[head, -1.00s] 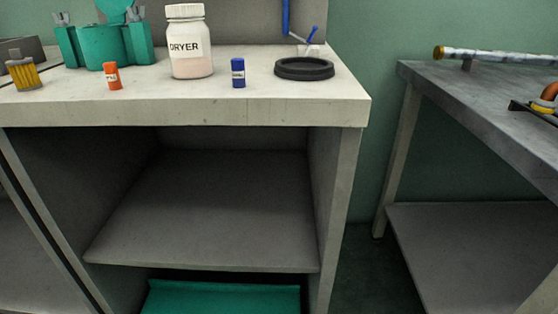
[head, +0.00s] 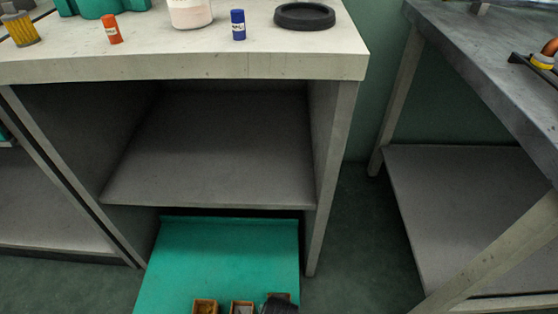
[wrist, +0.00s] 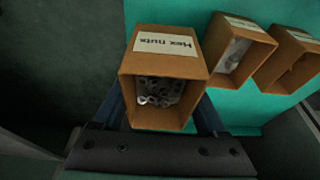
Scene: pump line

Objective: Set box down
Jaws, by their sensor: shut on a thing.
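A brown box labelled "Hex nuts" (wrist: 165,65), open on top with several metal nuts inside, is between the two dark fingers of my gripper (wrist: 163,104) in the wrist view. My gripper is shut on it. In the head view the dark end of my gripper (head: 280,307) shows at the bottom edge, over the rightmost box (head: 279,296). The green tray (head: 225,255) lies beneath, and it also shows in the wrist view (wrist: 165,12). Whether the held box touches the tray cannot be told.
Two more brown boxes, one in the middle (head: 242,308) and one at left (head: 205,307), sit beside it on the tray. The grey shelf (head: 220,150) above is empty. The worktop (head: 165,62) carries a black ring (head: 304,17) and small bottles. A table (head: 480,80) stands at right.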

